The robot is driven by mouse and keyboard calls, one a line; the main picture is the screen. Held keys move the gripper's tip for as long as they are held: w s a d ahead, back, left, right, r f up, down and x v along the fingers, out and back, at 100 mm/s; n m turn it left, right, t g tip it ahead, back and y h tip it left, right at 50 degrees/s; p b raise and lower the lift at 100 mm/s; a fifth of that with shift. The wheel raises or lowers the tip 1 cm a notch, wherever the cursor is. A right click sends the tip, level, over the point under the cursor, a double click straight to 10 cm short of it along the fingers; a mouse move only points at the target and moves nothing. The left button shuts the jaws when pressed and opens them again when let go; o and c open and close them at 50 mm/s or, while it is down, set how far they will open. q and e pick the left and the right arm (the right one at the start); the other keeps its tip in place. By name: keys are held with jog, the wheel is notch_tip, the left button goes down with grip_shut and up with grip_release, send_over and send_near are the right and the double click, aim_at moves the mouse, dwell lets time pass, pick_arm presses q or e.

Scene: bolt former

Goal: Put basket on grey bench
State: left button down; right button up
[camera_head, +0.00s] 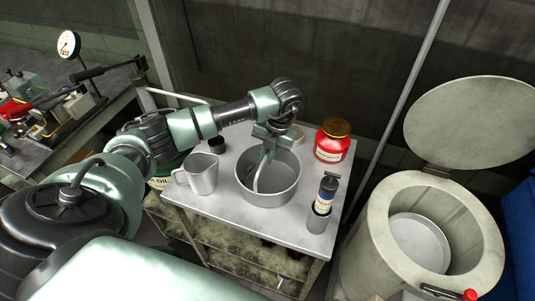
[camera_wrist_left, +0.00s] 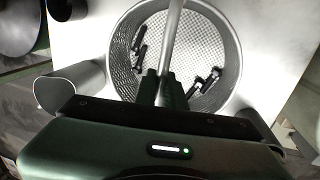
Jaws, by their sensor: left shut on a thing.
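The round metal basket (camera_head: 270,196) is at the middle of the grey bench (camera_head: 268,224). It looks upright; whether its base touches the top is hard to tell. In the left wrist view the basket (camera_wrist_left: 234,62) has a perforated floor with several dark bolts (camera_wrist_left: 140,48) inside. Its pale bar handle (camera_wrist_left: 174,28) runs across the opening. My left gripper (camera_head: 266,143) is above the basket, pointing down, shut on the handle. Its fingers (camera_wrist_left: 163,88) also show in the wrist view. My right gripper is not in view.
On the bench a metal jug (camera_head: 202,175) stands left of the basket, a red jar (camera_head: 332,142) behind right, and a dark-topped bottle in a metal cup (camera_head: 318,222) front right. An open round vessel (camera_head: 378,225) with raised lid (camera_head: 470,120) stands right. A cluttered workbench (camera_head: 45,155) is left.

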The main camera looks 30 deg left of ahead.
pick_arm(q)
jog(key=c, duration=1.5)
grip_release()
jog(key=b+v, duration=0.2)
jog(key=v, duration=1)
jog(key=shift+b, duration=0.35)
jog(key=shift+s, duration=0.1)
